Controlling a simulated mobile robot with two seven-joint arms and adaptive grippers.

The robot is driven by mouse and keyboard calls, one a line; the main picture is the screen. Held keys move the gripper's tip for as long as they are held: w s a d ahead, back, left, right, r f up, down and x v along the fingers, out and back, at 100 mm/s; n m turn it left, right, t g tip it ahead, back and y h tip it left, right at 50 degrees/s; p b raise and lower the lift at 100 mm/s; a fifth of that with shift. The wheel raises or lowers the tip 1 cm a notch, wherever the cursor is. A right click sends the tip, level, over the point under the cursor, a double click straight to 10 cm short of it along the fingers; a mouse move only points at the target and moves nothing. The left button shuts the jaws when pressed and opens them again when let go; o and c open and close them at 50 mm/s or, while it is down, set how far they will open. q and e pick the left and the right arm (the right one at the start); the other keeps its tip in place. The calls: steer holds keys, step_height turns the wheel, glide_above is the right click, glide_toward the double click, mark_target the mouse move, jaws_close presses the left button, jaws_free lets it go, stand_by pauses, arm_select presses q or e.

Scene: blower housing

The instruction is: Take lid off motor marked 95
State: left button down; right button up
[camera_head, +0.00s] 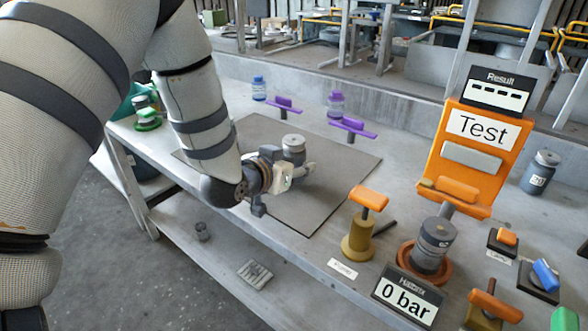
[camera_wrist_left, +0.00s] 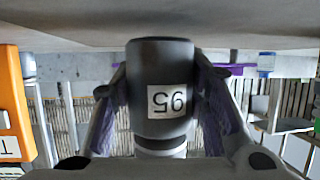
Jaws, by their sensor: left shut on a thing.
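The grey motor marked 95 (camera_wrist_left: 160,90) shows upside down in the left wrist view, between the two fingers of my left gripper (camera_wrist_left: 160,125). The fingers have purple inner pads and are shut on its sides. A dark ring and a grey part (camera_wrist_left: 160,150) show at its lower picture end; I cannot tell if this is the lid. In the head view the motor (camera_head: 293,146) stands upright on or just above a dark mat (camera_head: 345,165), partly hidden by my left gripper (camera_head: 298,175). My right gripper is not in view.
An orange Test stand (camera_head: 470,150) stands right, near a dark cylinder (camera_head: 433,245) in a brown ring and a 0 bar display (camera_head: 406,296). Another dark canister (camera_head: 540,172) stands far right. Purple-handled clamps (camera_head: 352,128) stand behind the mat. The mat's right part is clear.

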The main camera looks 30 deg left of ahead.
arm_select(q)
steer(key=s+d+r+p, duration=0.1)
steer(key=d+r, duration=1)
steer(key=d, duration=0.3)
steer(key=shift+r+p, duration=0.2)
steer(key=shift+p, duration=0.15)
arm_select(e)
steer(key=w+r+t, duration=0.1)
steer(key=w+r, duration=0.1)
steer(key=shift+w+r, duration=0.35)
